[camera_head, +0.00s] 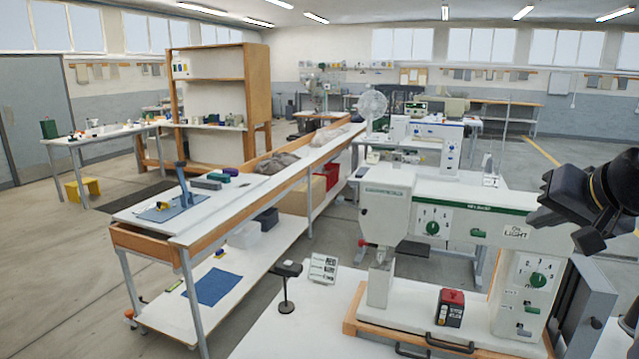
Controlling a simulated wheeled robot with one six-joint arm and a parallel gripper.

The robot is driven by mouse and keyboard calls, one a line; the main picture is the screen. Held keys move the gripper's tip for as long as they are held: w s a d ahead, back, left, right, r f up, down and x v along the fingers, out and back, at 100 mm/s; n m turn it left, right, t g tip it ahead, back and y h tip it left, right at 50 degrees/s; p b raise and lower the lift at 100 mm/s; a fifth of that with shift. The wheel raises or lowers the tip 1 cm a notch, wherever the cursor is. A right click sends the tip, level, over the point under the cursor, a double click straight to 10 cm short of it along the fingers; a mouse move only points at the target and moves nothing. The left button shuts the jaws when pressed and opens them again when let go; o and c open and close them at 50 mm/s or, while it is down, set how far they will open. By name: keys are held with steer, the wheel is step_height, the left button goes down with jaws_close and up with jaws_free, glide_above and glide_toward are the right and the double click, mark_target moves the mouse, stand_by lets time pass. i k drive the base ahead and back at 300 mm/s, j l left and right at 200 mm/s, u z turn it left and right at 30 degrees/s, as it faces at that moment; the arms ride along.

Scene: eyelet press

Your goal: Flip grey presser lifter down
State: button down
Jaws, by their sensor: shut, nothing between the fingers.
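A white and green sewing machine (462,222) stands at the lower right on a wood-edged bed. Its head (386,208) is at the left end, with a narrow grey part (381,256) under it. I cannot make out for sure which small part is the grey presser lifter, or whether it is up or down. My gripper (541,200) is black and shows at the right edge, in front of and above the machine's right end, apart from the head. It is shut and holds nothing that I can see.
A red and black box (450,308) sits on the machine bed. A small black stand (287,285) and a white sign (323,268) stand on the table left of the head. A grey panel (587,305) rises at the right. A long bench (230,190) runs at the left.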

mark_target(341, 200)
steer(key=i+j, duration=0.25)
steer(key=j, duration=0.15)
steer(key=i+j+z, duration=0.1)
steer(key=i+j, duration=0.4)
steer(key=j, duration=0.25)
steer(key=i+j+z, duration=0.1)
steer(key=i+j, duration=0.15)
steer(key=j, duration=0.15)
